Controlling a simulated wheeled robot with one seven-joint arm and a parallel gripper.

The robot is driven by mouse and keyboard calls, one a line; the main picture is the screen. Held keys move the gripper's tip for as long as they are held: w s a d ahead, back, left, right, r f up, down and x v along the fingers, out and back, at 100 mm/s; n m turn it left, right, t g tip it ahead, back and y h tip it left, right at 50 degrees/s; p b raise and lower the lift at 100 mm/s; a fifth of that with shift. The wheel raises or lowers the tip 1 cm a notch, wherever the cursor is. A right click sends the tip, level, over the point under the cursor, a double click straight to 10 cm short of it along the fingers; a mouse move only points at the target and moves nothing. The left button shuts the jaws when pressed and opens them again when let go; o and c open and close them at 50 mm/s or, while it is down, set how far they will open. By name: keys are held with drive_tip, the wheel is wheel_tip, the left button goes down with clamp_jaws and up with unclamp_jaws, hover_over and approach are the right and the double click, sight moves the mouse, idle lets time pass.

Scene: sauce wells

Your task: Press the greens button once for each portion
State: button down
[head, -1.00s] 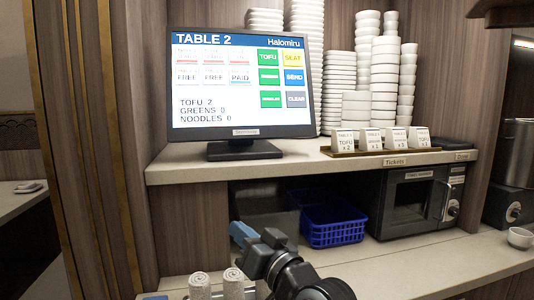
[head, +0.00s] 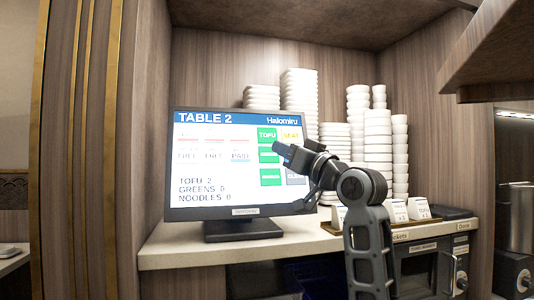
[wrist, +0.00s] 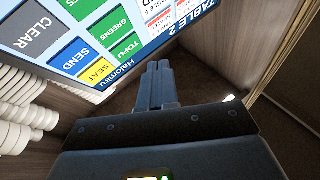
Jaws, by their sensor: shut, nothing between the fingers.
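The order screen (head: 240,165) stands on the shelf and reads TABLE 2, TOFU 2, with GREENS and NOODLES lines that look like 0. The green GREENS button (head: 267,155) is the middle one of its column, partly covered by my gripper in the head view. It shows in the wrist view (wrist: 110,24), between TOFU (wrist: 123,47) and the noodles button. My gripper (head: 278,147) is shut and empty, raised in front of the screen's right side. In the wrist view its fingertips (wrist: 158,66) sit apart from the buttons in the picture; contact cannot be told.
Stacks of white bowls (head: 300,95) stand behind and right of the screen. Ticket cards (head: 397,211) stand on the shelf to the right, partly behind my arm. A wooden cabinet overhangs at upper right. The SEND (wrist: 80,58) and CLEAR buttons are near GREENS.

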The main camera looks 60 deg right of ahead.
drive_tip(key=shift+s+d+r, duration=0.15)
drive_tip(key=shift+s+r, duration=0.05)
drive_tip(key=shift+r, duration=0.35)
drive_tip(key=shift+s+d+r, duration=0.1)
drive_tip(key=shift+s+r, duration=0.05)
drive_tip(key=shift+r, duration=0.4)
drive_tip(key=b, duration=0.3)
approach(264, 147)
drive_tip(key=shift+a+r+x, duration=0.1)
drive_tip(key=shift+x, duration=0.95)
drive_tip(key=shift+a+r+x, duration=0.1)
drive_tip(key=shift+a+x, duration=0.05)
drive_tip(key=shift+x, duration=0.95)
drive_tip(key=shift+w+d+f, duration=0.15)
drive_tip(key=shift+w+d, duration=0.1)
drive_tip(key=shift+d, duration=0.05)
